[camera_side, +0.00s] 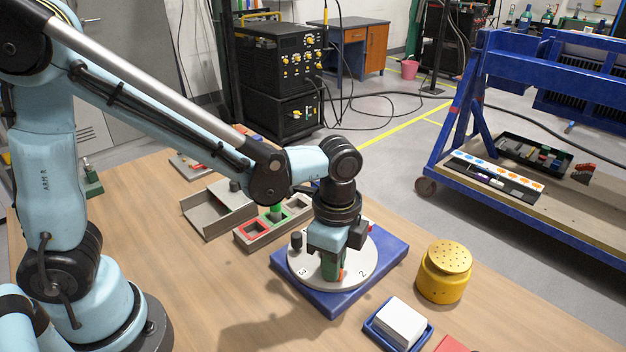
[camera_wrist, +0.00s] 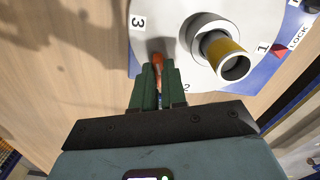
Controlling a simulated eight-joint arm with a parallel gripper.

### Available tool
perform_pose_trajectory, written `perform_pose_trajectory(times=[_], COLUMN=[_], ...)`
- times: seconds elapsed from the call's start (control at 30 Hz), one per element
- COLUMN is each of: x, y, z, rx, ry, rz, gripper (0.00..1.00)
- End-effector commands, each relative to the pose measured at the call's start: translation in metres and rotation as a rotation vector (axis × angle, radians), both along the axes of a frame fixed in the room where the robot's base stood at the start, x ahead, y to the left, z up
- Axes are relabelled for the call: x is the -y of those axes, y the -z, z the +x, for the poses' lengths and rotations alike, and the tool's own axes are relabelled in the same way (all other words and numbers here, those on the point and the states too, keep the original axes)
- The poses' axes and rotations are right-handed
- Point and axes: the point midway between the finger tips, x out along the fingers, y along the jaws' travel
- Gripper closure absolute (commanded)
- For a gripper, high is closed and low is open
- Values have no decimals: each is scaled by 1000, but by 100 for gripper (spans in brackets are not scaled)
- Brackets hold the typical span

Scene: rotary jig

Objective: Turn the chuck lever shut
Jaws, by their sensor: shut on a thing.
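The rotary jig's pale round disc (camera_side: 312,278), marked with numbers, sits on a blue base plate (camera_side: 388,257). My gripper (camera_side: 333,268) reaches down over the disc, between the marks 3 and 2. In the wrist view its green fingers (camera_wrist: 158,88) are shut on the orange-red lever (camera_wrist: 158,62), whose tip shows just beyond them. A LOCK label (camera_wrist: 300,37) with a red triangle (camera_wrist: 279,54) is on the base near mark 1. The fingers hide much of the lever.
A yellow perforated canister (camera_side: 444,272) stands right of the jig. A blue tray with white blocks (camera_side: 398,322) is in front. A partitioned tray (camera_side: 257,233) and a grey tray (camera_side: 215,216) lie behind left. The wooden table (camera_side: 150,205) is clear at left.

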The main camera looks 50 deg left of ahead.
Motion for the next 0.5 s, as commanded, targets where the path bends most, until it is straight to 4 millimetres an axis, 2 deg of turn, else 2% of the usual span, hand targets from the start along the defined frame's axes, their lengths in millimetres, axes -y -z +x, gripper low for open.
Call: perform_pose_trajectory(times=[0.5], x=[0], y=[0], z=[0], rx=[0], ry=[491], rz=[0], gripper=[100])
